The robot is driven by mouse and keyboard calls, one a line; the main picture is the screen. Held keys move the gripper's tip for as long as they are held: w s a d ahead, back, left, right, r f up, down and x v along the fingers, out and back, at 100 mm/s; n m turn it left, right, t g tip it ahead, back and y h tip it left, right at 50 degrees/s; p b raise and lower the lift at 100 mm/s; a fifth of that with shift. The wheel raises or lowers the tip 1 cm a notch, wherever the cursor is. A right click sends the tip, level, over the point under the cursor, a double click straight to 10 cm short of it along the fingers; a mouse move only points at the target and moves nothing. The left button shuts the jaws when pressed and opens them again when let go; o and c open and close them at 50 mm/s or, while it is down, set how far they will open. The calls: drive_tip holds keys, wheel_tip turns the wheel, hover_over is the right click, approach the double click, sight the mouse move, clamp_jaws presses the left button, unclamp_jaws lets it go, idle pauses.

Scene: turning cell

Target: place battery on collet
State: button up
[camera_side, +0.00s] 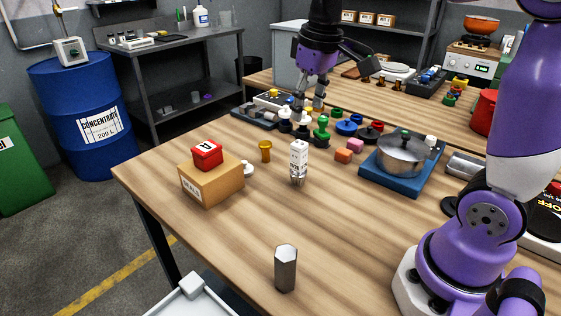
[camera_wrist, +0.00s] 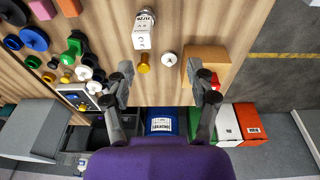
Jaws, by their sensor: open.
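The battery (camera_side: 299,154), a white upright block with black print, stands on top of the metal collet (camera_side: 298,180) in the middle of the table in the side view. The wrist view shows the battery (camera_wrist: 145,34) at the upper middle, with part of the collet (camera_wrist: 148,15) beyond it. My gripper (camera_side: 308,106) is open and empty, behind and above the battery and clear of it. In the wrist view its fingers (camera_wrist: 159,68) are spread wide with nothing between them. The exact contact between battery and collet is too small to tell.
A cardboard box (camera_side: 211,183) with a red block (camera_side: 207,154) on it stands left. A yellow piece (camera_side: 265,151) is near the battery. A grey hexagonal bar (camera_side: 286,270) stands in front. A pot (camera_side: 403,157) sits right. Several knobs lie behind. The front table is mostly clear.

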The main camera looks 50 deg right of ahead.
drive_tip(key=s+a+f+t, duration=0.3)
drive_tip(key=s+a, duration=0.2)
drive_tip(key=s, duration=0.5)
drive_tip(key=shift+s+t, duration=0.3)
drive_tip(key=shift+t, duration=0.1)
